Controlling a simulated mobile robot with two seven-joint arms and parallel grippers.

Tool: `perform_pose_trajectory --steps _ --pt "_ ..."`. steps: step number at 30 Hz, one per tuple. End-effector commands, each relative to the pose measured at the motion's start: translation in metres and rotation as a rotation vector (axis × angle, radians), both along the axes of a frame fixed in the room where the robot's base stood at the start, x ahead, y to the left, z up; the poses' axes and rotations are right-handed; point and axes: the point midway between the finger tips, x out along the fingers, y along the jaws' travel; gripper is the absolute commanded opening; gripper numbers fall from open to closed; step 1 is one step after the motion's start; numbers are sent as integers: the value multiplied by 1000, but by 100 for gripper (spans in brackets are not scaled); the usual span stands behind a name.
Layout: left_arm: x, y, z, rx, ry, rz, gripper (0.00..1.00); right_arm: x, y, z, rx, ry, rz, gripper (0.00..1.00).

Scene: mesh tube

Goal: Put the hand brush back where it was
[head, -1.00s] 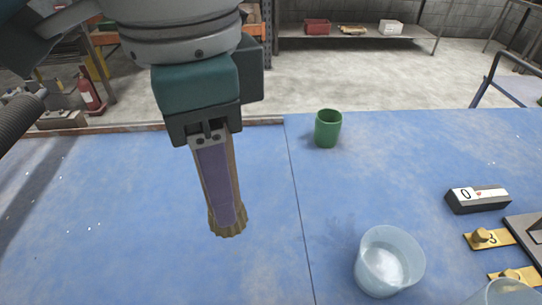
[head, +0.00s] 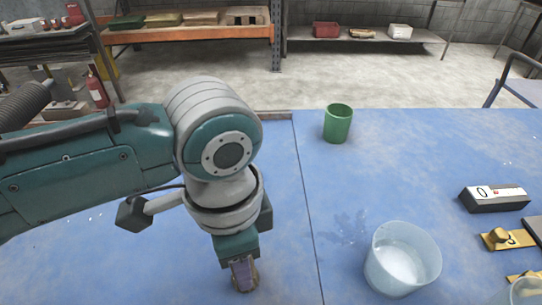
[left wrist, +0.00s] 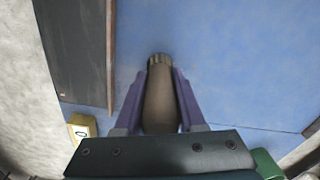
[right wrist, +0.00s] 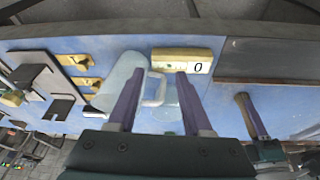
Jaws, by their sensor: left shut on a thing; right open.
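The hand brush (head: 246,284) is a tan-brown piece with a ribbed end, pointing down. My left gripper (head: 241,268) is shut on it, low over the blue table left of the seam. The left wrist view shows the brush (left wrist: 160,95) between the purple fingers. It also shows in the right wrist view (right wrist: 244,105). I cannot tell whether its end touches the table. My right gripper (right wrist: 161,78) is open, its fingers apart near a translucent vessel with a handle (right wrist: 124,72); it is not seen in the head view.
A translucent bowl (head: 402,260) stands right of the seam, with a wet patch (head: 350,228) beside it. A green cup (head: 338,123) stands farther back. The table's left part (head: 60,270) looks clear.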

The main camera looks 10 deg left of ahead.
Motion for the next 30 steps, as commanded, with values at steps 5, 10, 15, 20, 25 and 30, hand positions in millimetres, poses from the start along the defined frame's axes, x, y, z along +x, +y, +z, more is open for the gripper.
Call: perform_pose_trajectory --steps 5,10,15,20,25,30 --pt "0 0 0 0 0 0 0 0 0 0 0 0 0 50" --pt "0 0 -2 -1 1 1 46 0 0 -1 0 0 0 50" --pt "0 0 -2 0 1 1 65 0 0 -1 0 0 0 50" --pt "0 0 -2 0 1 1 69 0 0 -1 0 0 0 50" --pt "0 0 1 0 0 1 69 0 0 1 0 0 0 50" --pt "1 0 26 -2 -2 1 69 0 0 8 -1 0 1 50"
